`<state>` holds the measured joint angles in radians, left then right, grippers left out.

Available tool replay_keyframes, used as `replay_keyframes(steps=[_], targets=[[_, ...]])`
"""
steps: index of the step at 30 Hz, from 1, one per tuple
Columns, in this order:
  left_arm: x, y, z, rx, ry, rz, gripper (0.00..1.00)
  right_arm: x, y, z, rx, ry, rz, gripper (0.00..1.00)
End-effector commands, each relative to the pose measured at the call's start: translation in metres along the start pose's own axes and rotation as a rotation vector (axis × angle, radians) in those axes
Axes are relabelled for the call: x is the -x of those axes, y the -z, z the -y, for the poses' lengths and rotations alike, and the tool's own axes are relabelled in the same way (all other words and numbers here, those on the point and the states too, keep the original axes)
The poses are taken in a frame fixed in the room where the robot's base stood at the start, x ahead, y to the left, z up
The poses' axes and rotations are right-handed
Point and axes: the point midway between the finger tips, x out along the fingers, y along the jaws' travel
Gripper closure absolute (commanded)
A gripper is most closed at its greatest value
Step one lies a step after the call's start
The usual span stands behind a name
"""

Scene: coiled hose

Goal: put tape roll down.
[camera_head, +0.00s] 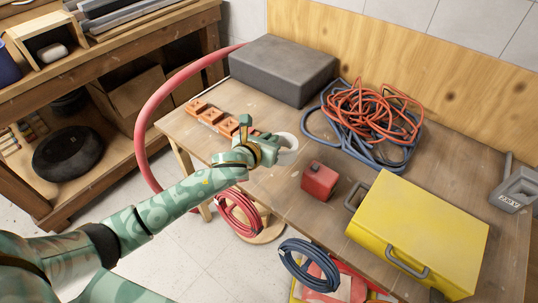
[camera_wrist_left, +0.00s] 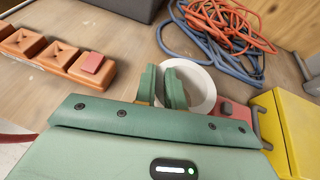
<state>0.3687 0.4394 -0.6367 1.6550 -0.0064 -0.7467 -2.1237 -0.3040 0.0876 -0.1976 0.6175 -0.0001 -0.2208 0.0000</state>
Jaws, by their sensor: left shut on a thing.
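The tape roll (camera_head: 288,148) is a white ring over the worn wooden table. My left gripper (camera_head: 270,149) is at its left side in the head view. In the left wrist view the two green fingers (camera_wrist_left: 162,86) are close together on the near left wall of the tape roll (camera_wrist_left: 210,88), one finger inside the ring and one outside. The gripper is shut on the roll. Its lower edge is partly hidden by the gripper, and I cannot tell whether it touches the table. My right gripper is not in view.
Orange blocks (camera_head: 212,115) stand in a row left of the roll. A red box (camera_head: 319,181) and a yellow case (camera_head: 420,235) stand to the right. A grey case (camera_head: 283,69) and coiled orange hose (camera_head: 372,108) lie behind. Bare tabletop (camera_head: 275,185) shows in front.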

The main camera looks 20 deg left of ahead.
Motion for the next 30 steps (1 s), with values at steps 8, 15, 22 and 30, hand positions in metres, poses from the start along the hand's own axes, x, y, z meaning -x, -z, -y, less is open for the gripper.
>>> replay_keyframes(steps=[8, 15, 22, 30], targets=[[-0.041, 0.038, -0.040, 0.002, 0.000, -0.001, 1.00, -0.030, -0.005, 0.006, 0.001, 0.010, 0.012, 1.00], [-0.057, 0.057, -0.052, 0.005, 0.002, -0.002, 1.00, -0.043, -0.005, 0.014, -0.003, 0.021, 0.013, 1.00], [-0.064, 0.076, -0.052, 0.001, 0.001, 0.000, 1.00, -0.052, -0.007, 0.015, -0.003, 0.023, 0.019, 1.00], [-0.064, 0.075, -0.052, 0.000, 0.001, -0.001, 0.63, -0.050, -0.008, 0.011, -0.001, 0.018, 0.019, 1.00]])
